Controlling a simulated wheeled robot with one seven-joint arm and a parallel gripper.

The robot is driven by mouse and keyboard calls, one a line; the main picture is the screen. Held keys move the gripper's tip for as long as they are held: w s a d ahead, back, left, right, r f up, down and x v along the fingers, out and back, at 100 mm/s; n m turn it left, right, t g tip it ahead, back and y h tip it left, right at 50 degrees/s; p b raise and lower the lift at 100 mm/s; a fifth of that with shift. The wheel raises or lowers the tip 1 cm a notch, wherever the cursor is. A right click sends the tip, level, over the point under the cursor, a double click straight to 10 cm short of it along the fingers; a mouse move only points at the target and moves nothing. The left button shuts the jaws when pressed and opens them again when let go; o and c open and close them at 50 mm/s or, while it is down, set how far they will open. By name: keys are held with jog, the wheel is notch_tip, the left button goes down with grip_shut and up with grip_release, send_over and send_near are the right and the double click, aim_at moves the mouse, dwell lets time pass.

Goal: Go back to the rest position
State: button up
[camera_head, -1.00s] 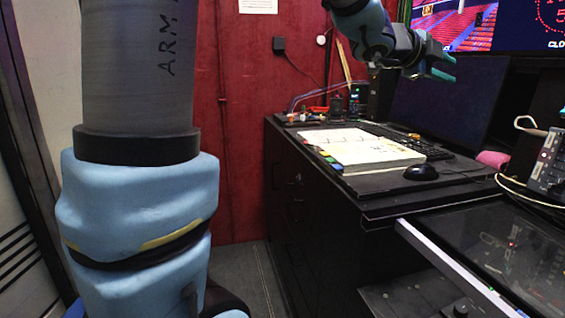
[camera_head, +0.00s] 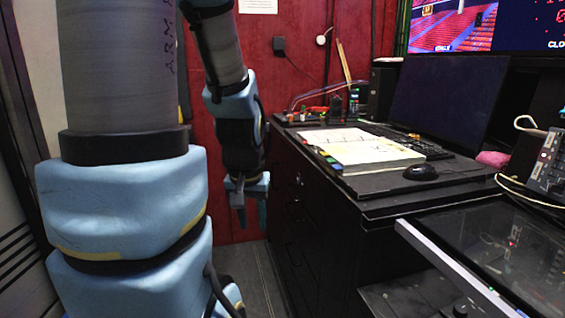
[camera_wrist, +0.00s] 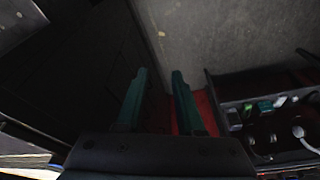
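My gripper (camera_head: 249,205) hangs at the end of my blue and grey arm in the head view, pointing downward. It is in front of the red wall and left of the black desk, apart from both. In the wrist view my gripper (camera_wrist: 158,85) shows two teal fingers with a clear gap between them and nothing held. The grey floor shows beyond the fingertips.
The black desk (camera_head: 330,220) carries an open book (camera_head: 365,150), a mouse (camera_head: 421,172) and a keyboard (camera_head: 425,146). Dark monitors (camera_head: 445,105) stand behind. A flat glossy panel (camera_head: 510,250) is at the right front. The red wall (camera_head: 305,60) closes the back.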

notch_tip(320, 180, down, 12)
jog(key=s+g+b, duration=0.1)
jog(key=s+b, duration=0.2)
jog(key=b, duration=0.7)
notch_tip(320, 180, up, 18)
jog(key=p, duration=1.7)
jog(key=shift+f, duration=0.2)
jog(key=shift+w+a, duration=0.1)
